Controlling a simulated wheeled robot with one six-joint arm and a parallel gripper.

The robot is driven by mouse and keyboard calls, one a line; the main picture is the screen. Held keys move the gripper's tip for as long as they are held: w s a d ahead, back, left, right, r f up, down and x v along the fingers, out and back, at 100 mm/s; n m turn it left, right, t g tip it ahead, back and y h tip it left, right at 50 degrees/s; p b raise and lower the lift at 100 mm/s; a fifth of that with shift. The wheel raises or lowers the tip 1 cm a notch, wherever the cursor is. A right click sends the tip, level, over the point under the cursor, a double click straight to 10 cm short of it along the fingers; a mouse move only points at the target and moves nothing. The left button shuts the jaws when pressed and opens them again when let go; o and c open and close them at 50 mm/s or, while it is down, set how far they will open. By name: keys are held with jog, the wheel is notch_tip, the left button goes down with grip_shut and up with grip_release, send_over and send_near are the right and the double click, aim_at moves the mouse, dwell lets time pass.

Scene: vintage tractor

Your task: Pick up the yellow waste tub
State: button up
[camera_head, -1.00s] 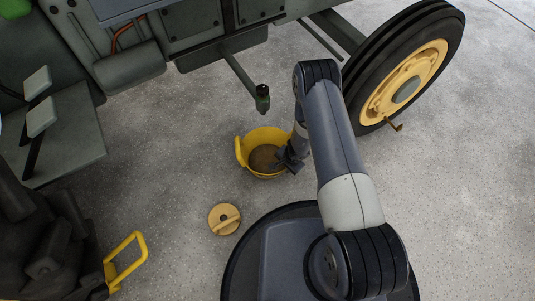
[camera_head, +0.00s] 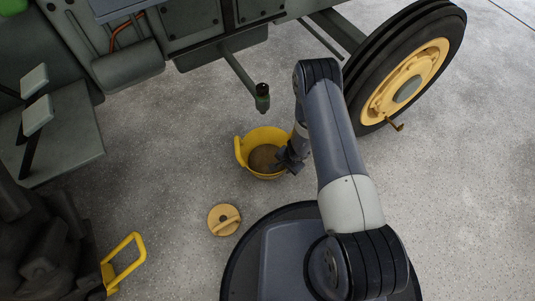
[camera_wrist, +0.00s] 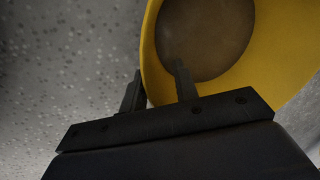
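The yellow waste tub (camera_head: 243,154) stands upright on the floor in the head view, with brown contents inside and a yellow handle at its left rim. In the wrist view the tub (camera_wrist: 283,50) fills the upper right. My gripper (camera_head: 285,160) is at the tub's right rim in the head view. In the wrist view its two dark fingers (camera_wrist: 159,82) are apart, one outside the tub and one over its inside, with the yellow wall between them. A gap shows between the fingers. The fingertips' contact with the wall is not clear.
A round yellow lid-like piece (camera_head: 224,220) lies on the floor in front of the tub. The tractor's wheel (camera_head: 408,75) is at the right, and a green-tipped bar (camera_head: 262,98) hangs behind the tub. A yellow handle (camera_head: 126,262) is at lower left. Floor left of the tub is clear.

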jog(key=shift+c, duration=0.3)
grip_shut()
dwell(1.0)
